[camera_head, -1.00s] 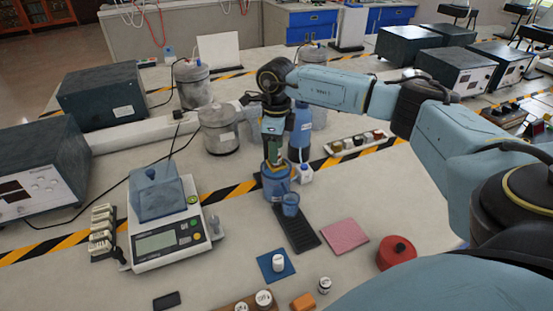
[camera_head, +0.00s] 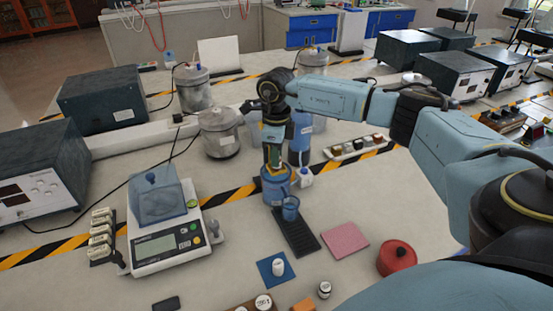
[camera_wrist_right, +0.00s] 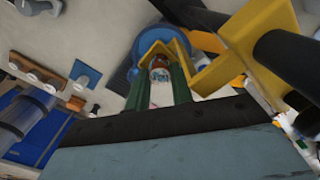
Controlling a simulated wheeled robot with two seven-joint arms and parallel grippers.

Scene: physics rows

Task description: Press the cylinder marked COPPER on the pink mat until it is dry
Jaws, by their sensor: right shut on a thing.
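My right gripper (camera_head: 273,160) points down into the mouth of a blue container (camera_head: 275,186). In the wrist view its green fingers (camera_wrist_right: 160,88) are shut on a small cylinder (camera_wrist_right: 161,73), with a whitish, marked face and a brownish part. Its marking is too small to read, so I cannot tell whether it says COPPER. The blue container's rim (camera_wrist_right: 180,40) surrounds it in that view. The held cylinder is hidden in the head view. The pink mat (camera_head: 344,240) lies flat and bare to the right of a black tray. My left gripper is not in view.
A small blue beaker (camera_head: 290,205) stands on the black tray (camera_head: 298,236). A white cylinder (camera_head: 278,267) stands on a blue mat (camera_head: 267,278); another (camera_head: 324,290) stands nearby. A red round container (camera_head: 397,258) is right of the pink mat. A balance (camera_head: 166,240) stands left.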

